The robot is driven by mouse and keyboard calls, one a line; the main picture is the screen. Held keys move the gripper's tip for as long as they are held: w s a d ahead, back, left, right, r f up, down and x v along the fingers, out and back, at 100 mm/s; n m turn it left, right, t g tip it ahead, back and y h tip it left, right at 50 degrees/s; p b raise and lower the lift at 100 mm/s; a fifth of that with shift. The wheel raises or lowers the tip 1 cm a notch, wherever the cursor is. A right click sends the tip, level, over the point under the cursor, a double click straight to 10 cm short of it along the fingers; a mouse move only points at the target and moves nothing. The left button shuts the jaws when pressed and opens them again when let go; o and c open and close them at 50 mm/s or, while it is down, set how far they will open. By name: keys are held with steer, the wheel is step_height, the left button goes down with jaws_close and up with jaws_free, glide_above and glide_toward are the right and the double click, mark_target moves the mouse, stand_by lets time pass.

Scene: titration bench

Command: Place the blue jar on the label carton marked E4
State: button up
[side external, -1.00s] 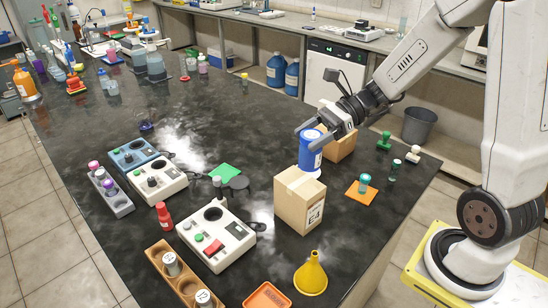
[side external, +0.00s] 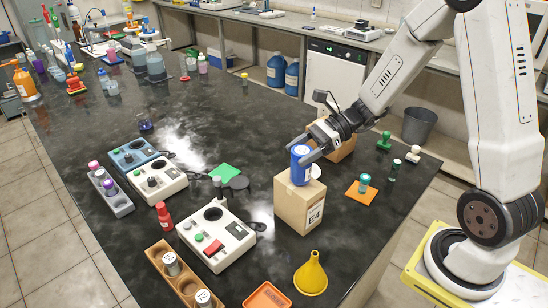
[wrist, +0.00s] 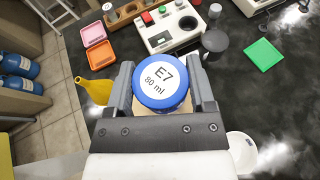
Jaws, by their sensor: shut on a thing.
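The blue jar (side external: 301,165) is upright between the fingers of my gripper (side external: 312,153). Its lid reads "E7 80 ml" in the wrist view (wrist: 161,80). The jar's base is at the top of the brown label carton (side external: 290,208); I cannot tell whether it touches or hovers just above. The carton's printed side, marked E4, faces front right. In the wrist view my gripper (wrist: 161,92) has one finger on each side of the lid, and the jar hides nearly all of the carton.
Another brown carton (side external: 342,146) stands behind my gripper. A white disc (wrist: 241,153) lies behind the label carton. A yellow funnel (side external: 311,273), an orange mat (side external: 362,190) and a white instrument (side external: 216,238) are nearby. A green mat (side external: 224,172) lies to the left.

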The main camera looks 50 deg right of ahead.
steer(key=shift+f, duration=0.25)
steer(key=shift+f, duration=0.15)
steer(key=o, duration=1.3)
steer(key=shift+c, duration=0.2)
steer(key=shift+s+d+r, duration=0.15)
steer(key=shift+d+r, duration=0.2)
steer(key=shift+d, duration=0.15)
steer(key=v, duration=1.1)
steer(key=shift+s+a, duration=0.1)
steer(key=shift+a, duration=0.1)
